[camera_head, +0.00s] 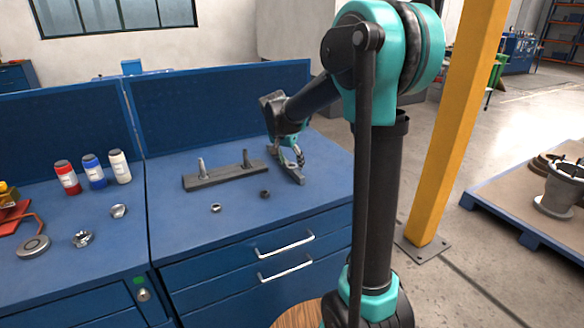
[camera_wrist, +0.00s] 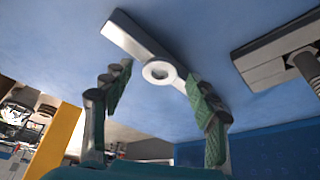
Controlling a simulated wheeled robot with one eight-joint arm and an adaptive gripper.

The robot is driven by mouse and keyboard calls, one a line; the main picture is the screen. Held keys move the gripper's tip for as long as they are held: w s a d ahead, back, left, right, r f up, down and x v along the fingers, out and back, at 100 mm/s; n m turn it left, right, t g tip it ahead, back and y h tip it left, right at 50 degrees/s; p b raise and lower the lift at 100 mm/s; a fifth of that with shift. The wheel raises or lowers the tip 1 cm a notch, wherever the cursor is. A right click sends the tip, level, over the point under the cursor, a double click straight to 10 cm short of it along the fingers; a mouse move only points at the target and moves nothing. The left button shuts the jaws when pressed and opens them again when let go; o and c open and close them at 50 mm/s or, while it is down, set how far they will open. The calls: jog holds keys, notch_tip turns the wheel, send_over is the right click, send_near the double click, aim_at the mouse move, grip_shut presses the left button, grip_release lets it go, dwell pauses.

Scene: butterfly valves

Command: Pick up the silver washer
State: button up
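My gripper (camera_head: 289,156) is over the right side of the blue bench top, close above a flat grey bar-shaped part (camera_head: 293,175). In the wrist view my gripper (camera_wrist: 160,92) is open, with its two green-padded fingers spread and nothing held between them. The grey bar (camera_wrist: 132,36) lies just beyond the fingertips, and a pale ring (camera_wrist: 147,72) shows on it; I cannot tell whether the ring is separate. A small silver ring-like piece (camera_head: 215,208), which may be the silver washer, lies on the bench to the left. A dark nut-like piece (camera_head: 265,194) lies between.
A grey board with two upright pegs (camera_head: 208,181) is left of my gripper; its end also shows in the wrist view (camera_wrist: 262,66). Red, blue and white bottles (camera_head: 94,171) stand on the left bench. A blue partition (camera_head: 210,105) rises behind. The front bench top is mostly clear.

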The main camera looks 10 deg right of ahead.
jog(key=c, duration=1.1)
jog(key=shift+o, duration=0.2)
jog(key=shift+r, duration=0.1)
